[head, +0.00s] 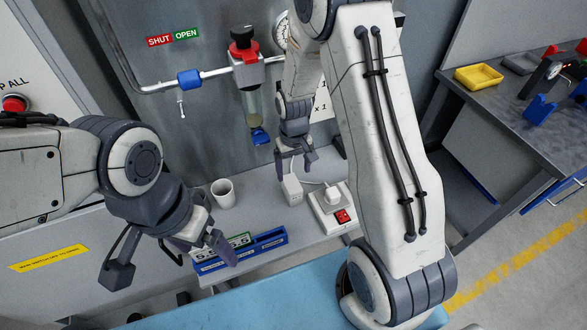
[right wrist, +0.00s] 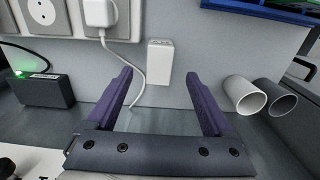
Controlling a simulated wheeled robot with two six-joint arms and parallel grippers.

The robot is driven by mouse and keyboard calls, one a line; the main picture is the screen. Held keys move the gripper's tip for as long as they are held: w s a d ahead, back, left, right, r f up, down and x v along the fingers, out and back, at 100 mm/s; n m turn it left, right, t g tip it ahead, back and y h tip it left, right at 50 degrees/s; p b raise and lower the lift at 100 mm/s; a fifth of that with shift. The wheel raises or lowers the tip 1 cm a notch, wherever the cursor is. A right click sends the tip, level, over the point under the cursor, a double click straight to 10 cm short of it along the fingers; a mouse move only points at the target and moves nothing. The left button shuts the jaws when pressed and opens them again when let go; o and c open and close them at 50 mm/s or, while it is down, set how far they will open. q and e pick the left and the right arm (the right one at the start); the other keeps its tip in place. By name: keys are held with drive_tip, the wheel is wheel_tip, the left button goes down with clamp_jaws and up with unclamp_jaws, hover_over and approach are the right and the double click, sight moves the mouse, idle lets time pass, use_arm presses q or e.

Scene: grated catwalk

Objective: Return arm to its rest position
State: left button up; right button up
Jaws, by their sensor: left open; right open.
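My right arm reaches down across the middle of the head view. Its gripper (head: 296,160) is open above the grey bench (head: 268,222), fingers pointing down. In the right wrist view, the right gripper's purple fingers (right wrist: 160,100) are spread and empty. A small white block (right wrist: 159,62) shows beyond and between them, with no visible contact; a white block also shows just below that gripper in the head view (head: 292,188). My left gripper (head: 172,264) is open at lower left, near the blue rack (head: 258,246), and I see nothing held in it.
A white cup (head: 222,193) and a white socket box (head: 332,210) with a red switch and plugged-in cable stand on the bench. A pipe with a red-knobbed unit (head: 244,45) runs along the wall. A side table (head: 500,105) with a yellow tray (head: 479,77) is at right.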

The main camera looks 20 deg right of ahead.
idle(0.3)
drive_tip(key=shift+s+r, duration=0.1)
drive_tip(key=shift+r, duration=0.3)
drive_tip(key=s+r+t, duration=0.3)
drive_tip(key=s+r, duration=0.7)
drive_tip(key=r, duration=0.2)
drive_tip(key=s+a+r+n+g+y, duration=0.1)
drive_tip(key=s+a+r+n+g, duration=0.2)
drive_tip(key=s+a, duration=1)
wheel_tip(320, 180, up, 2)
drive_tip(key=a+n, duration=0.1)
drive_tip(key=n, duration=0.2)
drive_tip(key=shift+s+r+n+b, duration=0.2)
drive_tip(key=shift+n+b, duration=0.1)
drive_tip(key=shift+n, duration=0.1)
